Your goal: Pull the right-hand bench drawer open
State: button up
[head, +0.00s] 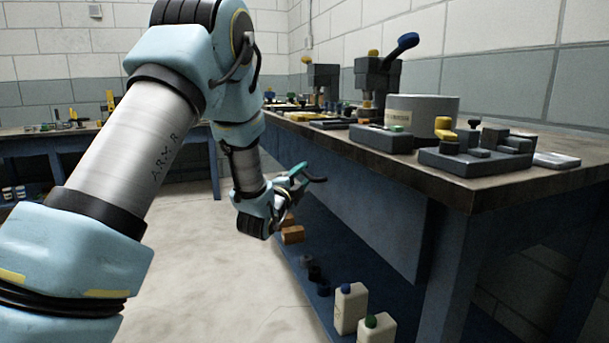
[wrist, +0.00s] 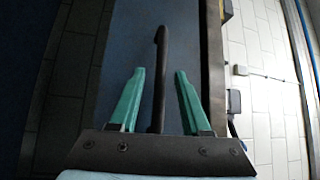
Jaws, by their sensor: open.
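My gripper (head: 300,173) is at the front of the right-hand bench, just below its top. In the wrist view its two teal fingers (wrist: 160,72) are apart, with a dark bar handle (wrist: 160,55) lying between them. I see gaps on both sides, so the fingers do not appear to pinch it. The handle also shows in the head view (head: 318,180), beside the fingertips. The blue drawer front (wrist: 122,45) fills the view behind the handle. My arm and gripper hide part of the bench front in the head view, and the drawer's outline is unclear.
The bench top (head: 480,187) carries grey fixtures (head: 475,153), a round tin (head: 422,117) and dark presses. Under it, a blue lower shelf holds white bottles (head: 350,308) and small blocks (head: 292,234). The floor (head: 200,270) left of the bench is clear. Another bench stands at the back left.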

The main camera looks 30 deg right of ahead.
jog(key=shift+x, duration=0.8)
jog(key=shift+c, duration=0.4)
grip_shut()
dwell(0.5)
